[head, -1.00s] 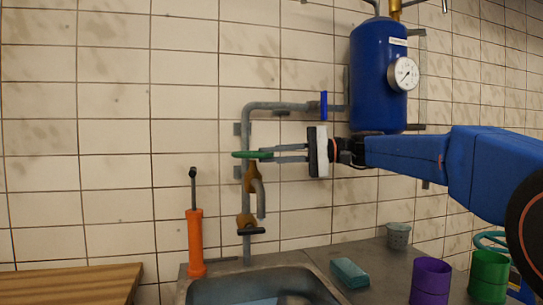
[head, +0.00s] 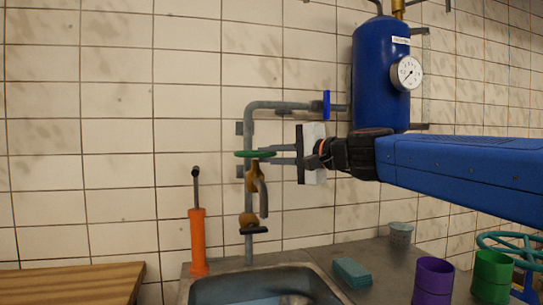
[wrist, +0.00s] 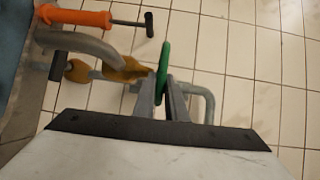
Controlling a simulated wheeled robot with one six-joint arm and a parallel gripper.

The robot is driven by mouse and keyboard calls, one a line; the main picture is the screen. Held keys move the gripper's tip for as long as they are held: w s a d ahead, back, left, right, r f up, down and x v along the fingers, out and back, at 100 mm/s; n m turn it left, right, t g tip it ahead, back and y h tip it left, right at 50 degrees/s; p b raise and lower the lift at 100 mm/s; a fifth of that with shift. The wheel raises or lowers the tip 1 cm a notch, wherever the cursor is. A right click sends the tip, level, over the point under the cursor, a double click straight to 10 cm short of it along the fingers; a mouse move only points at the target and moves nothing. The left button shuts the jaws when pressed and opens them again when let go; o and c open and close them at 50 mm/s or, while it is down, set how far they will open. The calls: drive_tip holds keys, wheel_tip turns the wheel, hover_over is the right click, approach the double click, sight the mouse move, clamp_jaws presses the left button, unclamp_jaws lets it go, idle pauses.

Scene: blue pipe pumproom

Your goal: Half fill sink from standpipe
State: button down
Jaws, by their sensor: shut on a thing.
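My gripper (head: 270,154) is shut on the rim of the green handwheel (head: 256,153), reaching it from the right. In the wrist view the wheel (wrist: 164,62) stands edge-on between my two fingers (wrist: 162,95). The wheel sits on a brass tap (head: 253,174) with a grey, downturned spout (head: 263,198) on the grey standpipe (head: 248,130). I see no stream at the spout. Lower on the pipe is a brass valve (head: 247,219) with a dark handle (head: 254,230). The metal sink (head: 205,290) lies below, cut off by the frame edge; its water level cannot be told.
A blue lever (head: 326,104) is on the upper pipe by a blue tank (head: 378,75) with a gauge (head: 406,73). An orange pump (head: 198,240) stands left of the sink. A teal sponge (head: 351,271), purple cup (head: 433,280) and green cup (head: 491,275) are at right.

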drive_tip(key=shift+s+a+m+t+h, duration=0.2)
drive_tip(key=shift+a+m+t+h, duration=0.05)
drive_tip(key=shift+m+t+h, duration=0.45)
drive_tip(key=shift+s+a+m+t+h, duration=0.2)
drive_tip(key=shift+m+t+h, duration=0.35)
drive_tip(key=shift+h, duration=0.25)
drive_tip(key=c, duration=1.8)
unclamp_jaws()
drive_tip(key=v, duration=1.7)
drive_tip(key=shift+s+d, duration=0.15)
